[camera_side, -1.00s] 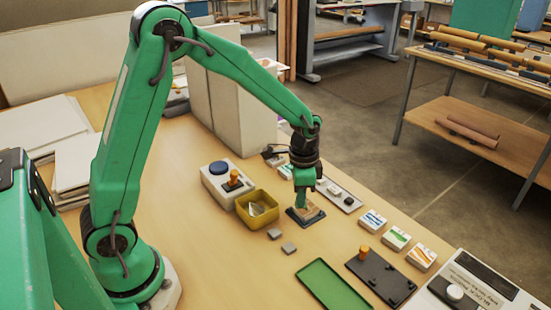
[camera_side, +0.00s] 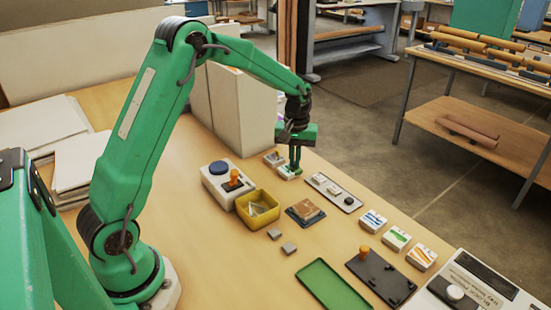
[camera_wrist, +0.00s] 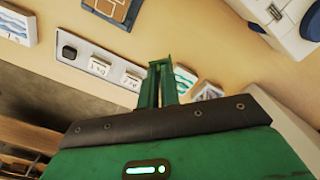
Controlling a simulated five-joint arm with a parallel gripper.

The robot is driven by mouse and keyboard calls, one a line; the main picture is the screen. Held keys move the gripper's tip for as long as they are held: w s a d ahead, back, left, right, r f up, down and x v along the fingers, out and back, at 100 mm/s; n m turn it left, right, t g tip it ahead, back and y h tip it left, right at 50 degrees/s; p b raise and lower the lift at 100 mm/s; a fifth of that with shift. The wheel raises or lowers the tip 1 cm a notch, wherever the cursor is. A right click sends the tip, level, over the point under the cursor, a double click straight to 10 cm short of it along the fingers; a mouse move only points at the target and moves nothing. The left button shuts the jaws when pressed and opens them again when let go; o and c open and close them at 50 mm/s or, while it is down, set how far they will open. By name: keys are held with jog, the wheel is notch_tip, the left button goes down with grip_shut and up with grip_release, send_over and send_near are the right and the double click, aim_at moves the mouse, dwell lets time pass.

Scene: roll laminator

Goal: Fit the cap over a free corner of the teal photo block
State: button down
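The teal photo block (camera_side: 290,173) appears to be the white block with teal stripes beyond the yellow bin. It also shows in the wrist view (camera_wrist: 186,78), partly hidden by my fingers. My gripper (camera_side: 295,168) points down over or beside this block; contact cannot be told. In the wrist view my gripper's fingers (camera_wrist: 160,65) are close together with a narrow dark gap. I cannot make out a cap between them. Brown pieces (camera_side: 306,209) sit on a dark square base; whether they are caps is unclear.
Another block (camera_side: 273,159) stands close to the teal one. A grey strip with small pieces (camera_side: 346,201) lies to its right. The yellow bin (camera_side: 248,220), a white device (camera_side: 214,187), striped blocks (camera_side: 397,239) and an empty green tray (camera_side: 318,270) are nearer.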

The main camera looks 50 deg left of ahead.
aim_at(282, 168)
jog(key=w+a+n, duration=0.2)
jog(key=a+n, duration=0.6)
jog(key=n, duration=0.1)
jog(key=shift+a+r, duration=0.25)
jog(key=shift+r, duration=0.15)
jog(key=shift+w+f, duration=0.1)
jog(key=shift+f, duration=3)
jog(key=shift+f, duration=0.35)
jog(key=c, duration=1.9)
grip_release()
jog(key=shift+r, duration=0.65)
